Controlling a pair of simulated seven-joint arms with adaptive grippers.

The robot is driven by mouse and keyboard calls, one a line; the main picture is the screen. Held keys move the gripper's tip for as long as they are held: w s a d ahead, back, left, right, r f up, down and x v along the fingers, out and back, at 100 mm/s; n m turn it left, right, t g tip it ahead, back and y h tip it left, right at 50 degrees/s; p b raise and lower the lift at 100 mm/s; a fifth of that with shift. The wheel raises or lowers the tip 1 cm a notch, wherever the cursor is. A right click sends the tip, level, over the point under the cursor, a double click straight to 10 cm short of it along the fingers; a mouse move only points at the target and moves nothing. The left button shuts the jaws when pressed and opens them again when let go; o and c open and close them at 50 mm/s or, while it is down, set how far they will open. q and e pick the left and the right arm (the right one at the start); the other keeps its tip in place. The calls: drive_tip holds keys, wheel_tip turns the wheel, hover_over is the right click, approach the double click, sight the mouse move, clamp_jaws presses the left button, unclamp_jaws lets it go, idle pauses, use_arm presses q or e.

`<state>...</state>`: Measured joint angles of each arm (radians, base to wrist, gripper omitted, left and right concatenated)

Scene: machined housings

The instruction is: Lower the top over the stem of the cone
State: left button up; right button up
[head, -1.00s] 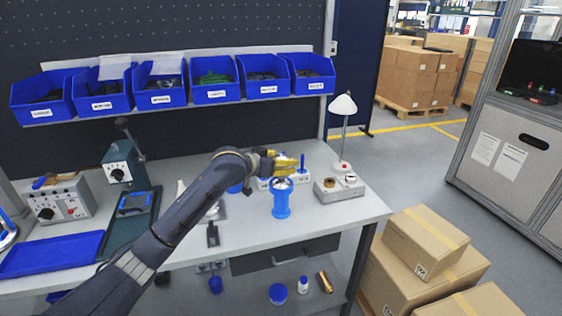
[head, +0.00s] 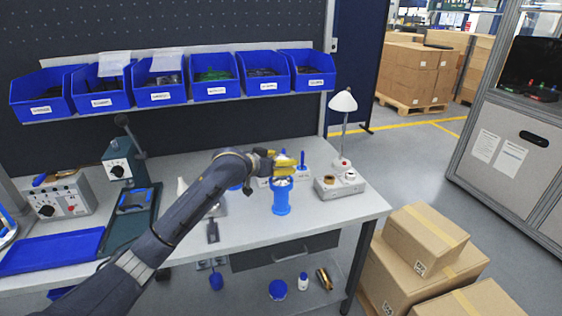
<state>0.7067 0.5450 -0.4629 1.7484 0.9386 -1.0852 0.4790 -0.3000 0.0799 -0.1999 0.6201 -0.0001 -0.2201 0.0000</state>
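A blue flanged housing (head: 281,202) stands upright near the front right of the bench. A small silver part (head: 281,182) shows at its mouth; I cannot tell whether it is the cone or the top. My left gripper (head: 286,164), with yellow fingers, is directly above the housing's mouth, very close to the silver part. The fingers are too small to show whether they are shut or hold the top. The stem cannot be made out. My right gripper is not in view.
Behind the gripper is a pale base with a blue peg (head: 302,159). A grey box with round fittings (head: 340,186) and a lamp (head: 343,104) stand to the right. A white cone-shaped piece (head: 182,188) is to the left.

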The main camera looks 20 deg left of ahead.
use_arm(q)
drive_tip(key=shift+f, duration=1.45)
idle(1.1)
drive_tip(key=o, duration=1.4)
drive_tip(key=v, duration=1.2)
